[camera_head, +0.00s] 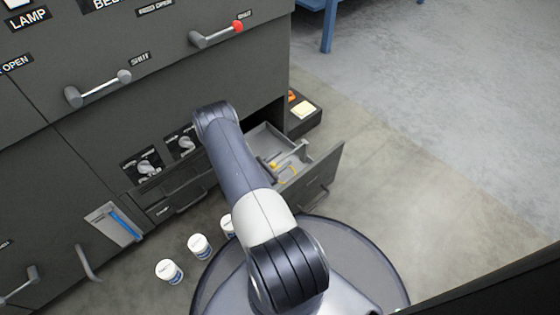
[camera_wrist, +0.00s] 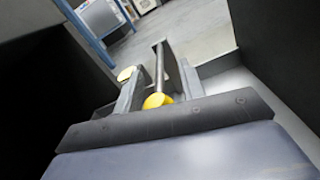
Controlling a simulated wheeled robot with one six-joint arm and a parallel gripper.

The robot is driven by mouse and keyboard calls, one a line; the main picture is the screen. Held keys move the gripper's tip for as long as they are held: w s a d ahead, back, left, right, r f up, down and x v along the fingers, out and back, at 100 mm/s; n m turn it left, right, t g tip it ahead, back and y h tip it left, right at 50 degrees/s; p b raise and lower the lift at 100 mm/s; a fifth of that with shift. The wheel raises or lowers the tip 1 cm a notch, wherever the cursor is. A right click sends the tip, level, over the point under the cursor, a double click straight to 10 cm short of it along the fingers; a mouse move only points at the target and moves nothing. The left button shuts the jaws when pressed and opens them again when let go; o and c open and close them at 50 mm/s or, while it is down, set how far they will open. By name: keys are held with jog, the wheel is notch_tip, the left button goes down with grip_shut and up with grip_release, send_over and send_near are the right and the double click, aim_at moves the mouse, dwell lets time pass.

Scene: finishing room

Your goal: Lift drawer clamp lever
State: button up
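The open drawer (camera_head: 325,172) stands out from the dark cabinet, with a pale interior and small yellow parts (camera_head: 275,166) inside, partly behind my arm. In the wrist view a grey rod, likely the clamp lever (camera_wrist: 160,65), has a round yellow knob (camera_wrist: 157,101) at its near end. My gripper (camera_wrist: 158,78) shows as two grey fingers, a short way apart, with the rod and knob between them. I cannot tell whether the fingers press on the knob.
The cabinet front (camera_head: 100,160) carries several handles, knobs and labels. White tubs (camera_head: 198,246) stand on the floor near my base. The floor (camera_head: 430,150) at right is clear.

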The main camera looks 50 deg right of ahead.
jog(key=shift+c, duration=0.5)
grip_shut()
jog(key=shift+r, duration=0.1)
